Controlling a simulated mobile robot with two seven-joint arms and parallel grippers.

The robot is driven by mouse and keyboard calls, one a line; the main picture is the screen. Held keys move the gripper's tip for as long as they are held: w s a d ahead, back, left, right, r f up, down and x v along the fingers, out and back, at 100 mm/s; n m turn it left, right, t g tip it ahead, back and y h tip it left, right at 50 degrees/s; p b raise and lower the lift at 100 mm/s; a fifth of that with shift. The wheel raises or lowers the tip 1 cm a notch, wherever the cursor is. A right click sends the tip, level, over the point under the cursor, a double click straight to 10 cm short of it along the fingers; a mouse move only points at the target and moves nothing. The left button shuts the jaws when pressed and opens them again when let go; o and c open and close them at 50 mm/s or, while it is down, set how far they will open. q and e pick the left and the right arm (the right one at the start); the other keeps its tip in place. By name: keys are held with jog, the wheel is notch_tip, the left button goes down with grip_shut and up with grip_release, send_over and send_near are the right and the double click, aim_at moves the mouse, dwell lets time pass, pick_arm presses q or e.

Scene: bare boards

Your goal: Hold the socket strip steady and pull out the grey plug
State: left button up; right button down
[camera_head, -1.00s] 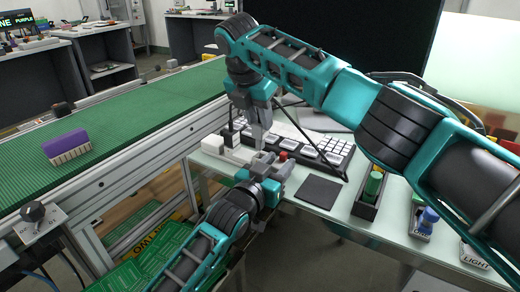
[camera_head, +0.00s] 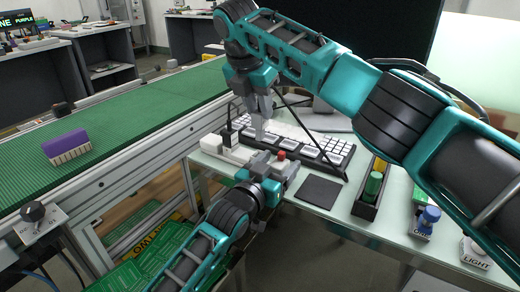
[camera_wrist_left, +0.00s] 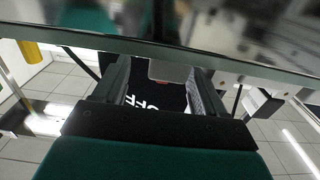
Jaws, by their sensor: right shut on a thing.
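The white socket strip (camera_head: 225,151) lies on the pale table in the head view, with a black plug (camera_head: 228,136) upright near its far left end. A red switch (camera_head: 281,155) shows at the near right part. My right gripper (camera_head: 261,128) points down above the strip, shut on the grey plug (camera_head: 259,134), which its fingers mostly hide. I cannot tell whether the plug's pins are clear of the strip. My left gripper (camera_head: 268,164) is low at the strip; in the left wrist view its fingers (camera_wrist_left: 160,82) stand apart, with a pale piece between them.
A keyboard-like panel (camera_head: 325,148) lies behind the strip, and a dark square pad (camera_head: 319,190) lies to the right. A black tray with a green cylinder (camera_head: 373,186) and a blue knob (camera_head: 428,217) stand farther right. The green conveyor (camera_head: 130,122) runs along the left.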

pick_arm(q)
jog(key=shift+s+a+f, duration=0.1)
jog(key=shift+s+a, duration=0.25)
jog(key=v, duration=1.1)
